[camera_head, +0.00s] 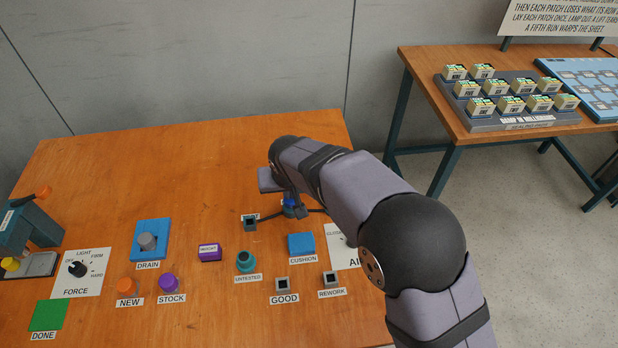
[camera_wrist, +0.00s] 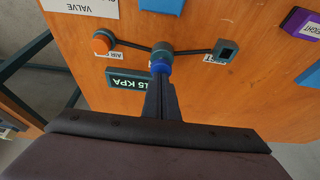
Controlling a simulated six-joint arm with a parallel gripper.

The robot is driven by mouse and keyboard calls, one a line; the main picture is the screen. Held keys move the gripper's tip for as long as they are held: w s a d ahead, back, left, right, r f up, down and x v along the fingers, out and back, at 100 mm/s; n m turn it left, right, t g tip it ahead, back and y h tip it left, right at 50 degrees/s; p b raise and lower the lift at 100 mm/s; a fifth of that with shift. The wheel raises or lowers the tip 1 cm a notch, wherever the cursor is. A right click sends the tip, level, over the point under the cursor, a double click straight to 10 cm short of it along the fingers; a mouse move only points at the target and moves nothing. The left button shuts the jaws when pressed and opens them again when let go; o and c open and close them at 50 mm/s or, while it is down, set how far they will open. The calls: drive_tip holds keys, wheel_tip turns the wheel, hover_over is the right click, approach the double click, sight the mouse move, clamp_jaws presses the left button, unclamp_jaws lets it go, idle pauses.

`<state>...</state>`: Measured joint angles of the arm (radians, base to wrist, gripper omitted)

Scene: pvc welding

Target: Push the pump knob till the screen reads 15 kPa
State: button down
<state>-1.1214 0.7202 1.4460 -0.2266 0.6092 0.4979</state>
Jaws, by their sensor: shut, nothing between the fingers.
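My gripper (camera_wrist: 161,82) is shut and empty, its fingertips over a blue knob (camera_wrist: 160,67) in the wrist view. The tips appear to touch the knob, but contact is hard to confirm. The knob is on a dark teal fitting (camera_wrist: 163,49); the blue also shows in the head view (camera_head: 289,203) below my wrist. A dark screen (camera_wrist: 130,81) beside the fingers shows "15 KPA" upside down in the wrist view. Its end nearest the fingers is close to or behind them. My arm hides the screen in the head view. Which part is the pump knob is not labelled visibly.
Dark hoses run from the fitting to an orange knob (camera_wrist: 103,42) and a square socket (camera_wrist: 226,48). A blue cushion pad (camera_head: 301,244), a teal holder (camera_head: 245,261) and a valve card (camera_head: 343,258) are nearby. The table's back left is clear.

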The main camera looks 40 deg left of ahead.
drive_tip(key=shift+r+p, duration=1.05)
drive_tip(key=shift+r, duration=0.65)
